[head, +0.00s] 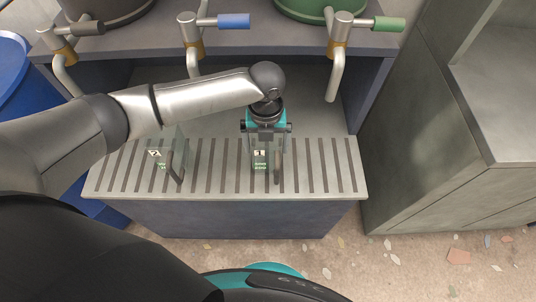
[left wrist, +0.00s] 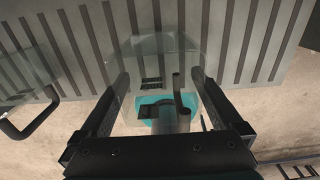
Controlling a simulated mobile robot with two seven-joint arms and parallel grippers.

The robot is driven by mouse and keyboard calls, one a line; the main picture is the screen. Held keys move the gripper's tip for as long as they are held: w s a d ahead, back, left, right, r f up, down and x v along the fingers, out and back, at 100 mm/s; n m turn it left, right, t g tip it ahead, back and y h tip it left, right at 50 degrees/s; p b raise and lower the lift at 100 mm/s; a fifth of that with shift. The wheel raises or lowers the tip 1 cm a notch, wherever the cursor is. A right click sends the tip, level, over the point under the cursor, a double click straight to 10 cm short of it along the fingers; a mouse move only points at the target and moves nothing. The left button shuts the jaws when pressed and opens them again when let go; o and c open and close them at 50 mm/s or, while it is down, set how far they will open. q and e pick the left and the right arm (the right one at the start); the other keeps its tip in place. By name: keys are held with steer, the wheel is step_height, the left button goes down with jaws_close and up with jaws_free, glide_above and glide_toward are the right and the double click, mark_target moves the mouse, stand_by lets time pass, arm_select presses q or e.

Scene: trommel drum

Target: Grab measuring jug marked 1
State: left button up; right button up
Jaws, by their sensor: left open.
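The clear measuring jug marked 1 (head: 260,160) stands on the slatted grey ledge, its dark handle toward the front right. In the left wrist view the jug (left wrist: 150,55) shows see-through between my fingers, with its handle on the right. My left gripper (head: 267,147) is open and comes down over the jug from above. In the left wrist view its two dark fingers (left wrist: 165,80) lie on either side of the jug; whether they touch it I cannot tell. My right gripper is out of view.
A second clear jug marked 2 (head: 155,154) stands to the left on the slatted ledge (head: 335,180). Taps with black (head: 88,28), blue (head: 233,21) and green (head: 390,24) handles hang behind. A grey cabinet (head: 440,150) stands right. The slats right of jug 1 are clear.

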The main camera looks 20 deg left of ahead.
arm_select(q)
jaws_close()
stand_by(0.8)
